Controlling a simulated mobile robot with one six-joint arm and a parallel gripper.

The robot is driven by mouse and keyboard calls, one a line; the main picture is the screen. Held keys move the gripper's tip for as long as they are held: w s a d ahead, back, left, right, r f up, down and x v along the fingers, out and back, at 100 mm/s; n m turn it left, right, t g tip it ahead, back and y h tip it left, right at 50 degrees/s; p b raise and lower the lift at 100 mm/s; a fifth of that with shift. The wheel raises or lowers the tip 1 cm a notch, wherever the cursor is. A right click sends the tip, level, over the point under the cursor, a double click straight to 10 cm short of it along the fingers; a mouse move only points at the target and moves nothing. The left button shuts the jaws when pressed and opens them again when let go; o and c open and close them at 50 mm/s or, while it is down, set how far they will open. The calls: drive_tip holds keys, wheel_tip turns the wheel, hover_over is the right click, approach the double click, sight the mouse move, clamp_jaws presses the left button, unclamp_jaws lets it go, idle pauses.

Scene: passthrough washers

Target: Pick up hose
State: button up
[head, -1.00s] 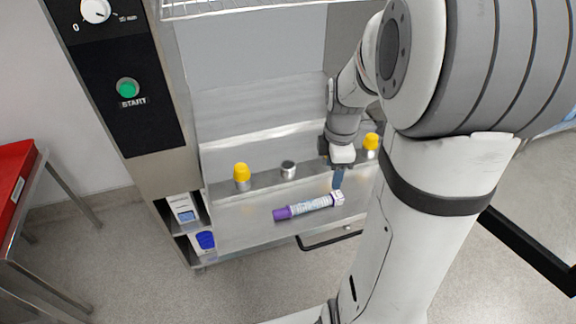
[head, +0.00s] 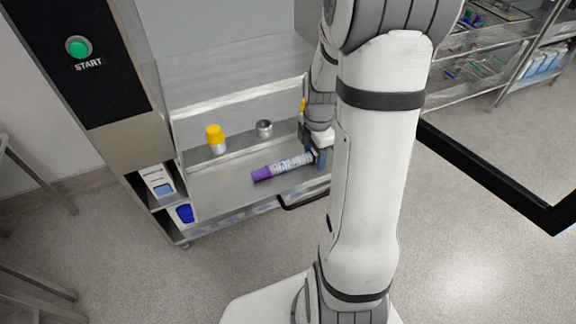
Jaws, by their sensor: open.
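I cannot make out a clear hose. A white printed tube with a purple end (head: 283,167) lies on its side on the steel ledge (head: 215,190) of the washer. My gripper (head: 322,160) is at the right end of the tube, pointing down, with a blue-grey finger beside that end. It is open. My arm hides part of it, and I cannot tell whether it touches the tube.
A yellow-capped fitting (head: 215,139) and a bare metal socket (head: 264,128) stand on the raised step behind the tube. Another yellow cap (head: 303,105) is mostly hidden by my arm. Boxes (head: 159,181) sit on the lower left shelf. Racks stand at right.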

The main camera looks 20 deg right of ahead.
drive_tip(key=shift+c, duration=0.2)
drive_tip(key=c, duration=1)
